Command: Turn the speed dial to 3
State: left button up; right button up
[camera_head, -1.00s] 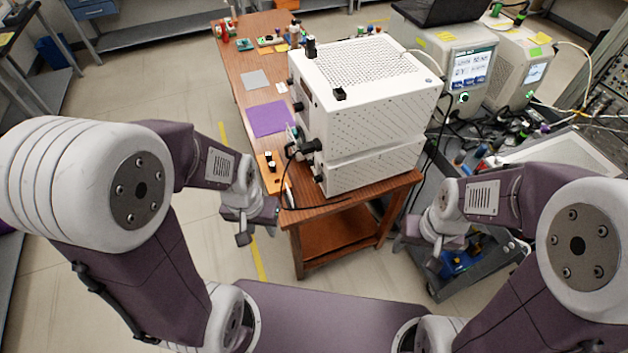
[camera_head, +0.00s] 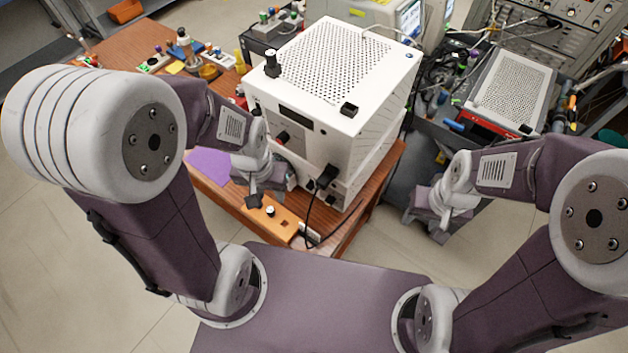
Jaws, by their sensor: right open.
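The white particle classifier box (camera_head: 335,65) stands on the wooden table, its front panel facing lower left. A black knob (camera_head: 272,64) stands on its top near the left corner, and a small black block (camera_head: 349,109) sits at the front top edge. A dark round knob (camera_head: 282,137) shows on the front panel; I cannot read any dial marks or numbers. My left gripper (camera_head: 270,192) is just in front of the panel's lower left part, hiding some of it; its jaw opening is unclear. My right gripper (camera_head: 424,220) is open and empty, off the table's right side.
A black plug with a cable (camera_head: 327,176) sticks out of the front panel. An orange strip (camera_head: 272,219) with small knobs and a purple mat (camera_head: 208,164) lie on the wooden table (camera_head: 365,190). Electronics crowd the back right. Open floor lies to the left.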

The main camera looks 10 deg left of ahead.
aim_at(330, 200)
jog(key=j+z, duration=0.3)
jog(key=j, duration=0.15)
jog(key=j+z, duration=0.3)
jog(key=j, duration=0.2)
jog(key=k+j+z, duration=0.25)
jog(key=j, duration=0.15)
jog(key=j+z, duration=0.3)
jog(key=j, duration=0.15)
jog(key=k+j+z, duration=0.4)
jog(key=j+z, duration=0.2)
jog(key=j, duration=0.15)
jog(key=k+j+z, duration=0.25)
jog(key=j, duration=0.05)
